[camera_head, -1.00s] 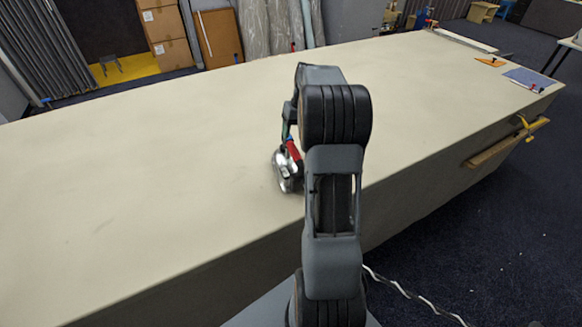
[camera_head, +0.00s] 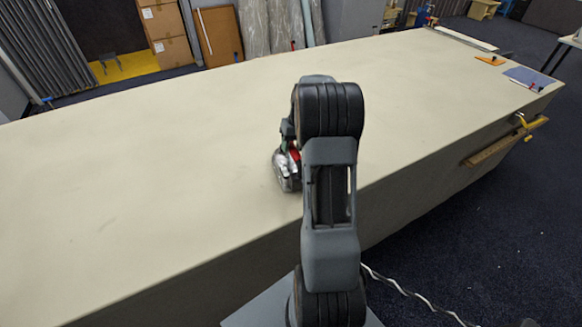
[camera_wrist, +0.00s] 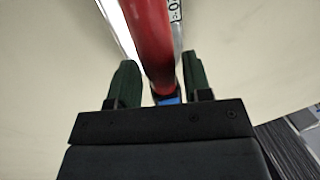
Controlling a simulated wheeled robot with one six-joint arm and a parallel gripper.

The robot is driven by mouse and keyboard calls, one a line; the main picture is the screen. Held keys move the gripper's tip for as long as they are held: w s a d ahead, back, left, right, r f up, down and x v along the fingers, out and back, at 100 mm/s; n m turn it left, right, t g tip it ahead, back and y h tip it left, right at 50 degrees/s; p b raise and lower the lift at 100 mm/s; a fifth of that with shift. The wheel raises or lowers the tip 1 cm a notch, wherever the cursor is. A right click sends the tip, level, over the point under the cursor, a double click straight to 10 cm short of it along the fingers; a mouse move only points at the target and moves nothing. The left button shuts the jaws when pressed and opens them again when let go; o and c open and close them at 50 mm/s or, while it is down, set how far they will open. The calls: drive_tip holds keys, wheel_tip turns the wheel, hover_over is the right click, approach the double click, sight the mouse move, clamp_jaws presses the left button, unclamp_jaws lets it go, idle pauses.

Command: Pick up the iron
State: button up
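The iron (camera_head: 287,172) stands on the cloth table, silvery with a red handle, partly hidden behind my arm in the head view. In the wrist view its red handle (camera_wrist: 152,40) runs between the two dark green fingers of my gripper (camera_wrist: 160,82). A thin gap shows between the handle and each finger, so my gripper is open around the handle. A blue part (camera_wrist: 168,99) shows at the near end of the handle. In the head view my gripper (camera_head: 288,138) is low over the iron and mostly hidden by my arm.
The long cream cloth table (camera_head: 130,170) is bare around the iron. At its far right end lie an orange piece (camera_head: 491,60) and a blue-grey piece (camera_head: 525,77). A yellow clamp (camera_head: 524,124) with a wooden bar is on the table's right side. Cardboard boxes (camera_head: 165,35) stand behind.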

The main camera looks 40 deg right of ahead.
clamp_jaws()
drive_tip(key=shift+w+r, duration=0.1)
drive_tip(key=shift+r, duration=0.05)
drive_tip(key=shift+r, duration=0.15)
